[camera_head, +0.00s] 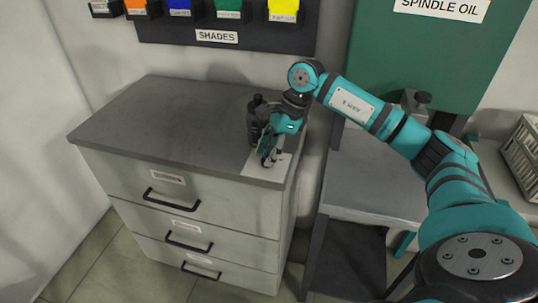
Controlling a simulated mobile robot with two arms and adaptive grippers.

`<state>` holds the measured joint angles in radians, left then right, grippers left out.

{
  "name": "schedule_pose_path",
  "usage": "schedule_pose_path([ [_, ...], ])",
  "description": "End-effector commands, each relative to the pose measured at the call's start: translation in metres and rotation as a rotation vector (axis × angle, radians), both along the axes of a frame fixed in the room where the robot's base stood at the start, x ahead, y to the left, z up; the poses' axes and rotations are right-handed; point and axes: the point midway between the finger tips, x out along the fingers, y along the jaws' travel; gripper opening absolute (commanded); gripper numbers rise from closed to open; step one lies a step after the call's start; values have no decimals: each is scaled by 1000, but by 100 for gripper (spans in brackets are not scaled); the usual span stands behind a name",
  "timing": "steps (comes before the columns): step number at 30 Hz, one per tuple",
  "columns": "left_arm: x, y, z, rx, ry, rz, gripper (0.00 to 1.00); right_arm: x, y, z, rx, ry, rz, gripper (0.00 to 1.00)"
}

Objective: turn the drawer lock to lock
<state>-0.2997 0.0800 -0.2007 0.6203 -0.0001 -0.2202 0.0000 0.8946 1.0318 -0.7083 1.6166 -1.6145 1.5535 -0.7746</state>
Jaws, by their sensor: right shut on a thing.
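The grey drawer cabinet (160,104) stands against the wall, with three drawers that all look closed. A small white plate (255,172) lies on its top near the right front corner. My right gripper (267,162) points down over this plate, its fingers shut at it. The thing between the fingers is too small and covered to make out; by its place it looks to be the drawer lock. Which way the lock is turned cannot be seen. My left gripper is not in view.
A dark upright object (257,108) stands close behind my right gripper on the cabinet top. The rest of the top is clear. A grey table (375,180) stands to the right, under my right arm. Coloured bins (230,10) hang above, and a grey crate (522,155) is at far right.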

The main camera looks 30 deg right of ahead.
Motion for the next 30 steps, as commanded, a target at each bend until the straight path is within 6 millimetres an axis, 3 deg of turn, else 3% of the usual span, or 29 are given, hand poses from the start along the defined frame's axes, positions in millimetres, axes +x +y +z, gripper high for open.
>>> schedule_pose_path([
  [12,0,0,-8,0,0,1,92,2,-1,0,-2,-4,244,1],
  [30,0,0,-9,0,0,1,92,2,-1,1,-2,-4,302,1],
])
